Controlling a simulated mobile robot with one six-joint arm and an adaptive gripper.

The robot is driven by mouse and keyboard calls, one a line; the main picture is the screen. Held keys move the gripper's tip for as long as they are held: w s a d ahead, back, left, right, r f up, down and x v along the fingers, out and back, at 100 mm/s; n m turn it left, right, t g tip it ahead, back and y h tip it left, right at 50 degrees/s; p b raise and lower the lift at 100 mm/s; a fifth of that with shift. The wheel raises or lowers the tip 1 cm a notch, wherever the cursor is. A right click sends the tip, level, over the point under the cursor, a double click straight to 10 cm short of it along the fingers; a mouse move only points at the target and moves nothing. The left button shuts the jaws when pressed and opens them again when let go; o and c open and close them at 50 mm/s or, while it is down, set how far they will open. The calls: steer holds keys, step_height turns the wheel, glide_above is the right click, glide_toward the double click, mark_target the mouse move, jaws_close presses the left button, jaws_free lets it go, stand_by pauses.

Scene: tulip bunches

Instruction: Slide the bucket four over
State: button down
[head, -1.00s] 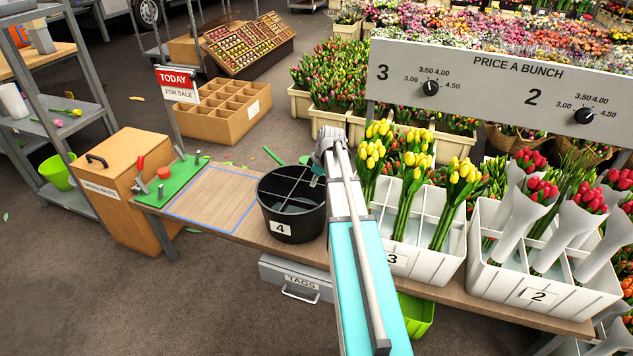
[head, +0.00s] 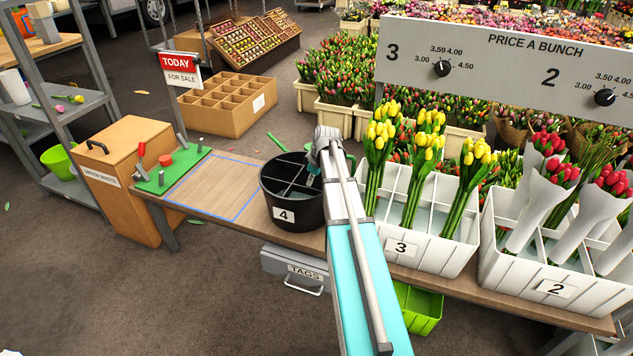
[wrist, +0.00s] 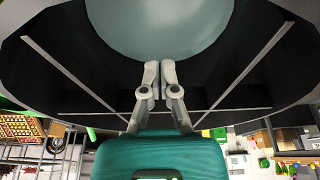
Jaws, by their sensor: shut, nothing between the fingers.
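The black round bucket marked 4 (head: 284,215) stands upright on the wooden bench, just right of a blue-outlined rectangle (head: 215,187). It has inner dividers and no flowers show in it. My gripper (head: 312,179) reaches down at the bucket's right side, its tips at or inside the rim. In the wrist view my gripper (wrist: 160,66) is shut with its fingers together and empty, over the bucket's interior (wrist: 160,25) with its pale bottom and thin dividers. I cannot tell whether the fingers touch the bucket wall. My arm hides part of the bucket's right side.
White crate 3 (head: 440,255) with yellow tulips stands close right of my arm, and crate 2 (head: 525,279) is farther right. A green board with levers (head: 173,171) lies left of the outline. The outlined area is clear. A TAGS drawer (head: 295,272) hangs below.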

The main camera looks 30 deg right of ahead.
steer(key=shift+w+a+r, duration=0.1)
steer(key=shift+w+a, duration=0.7)
steer(key=shift+w, duration=0.3)
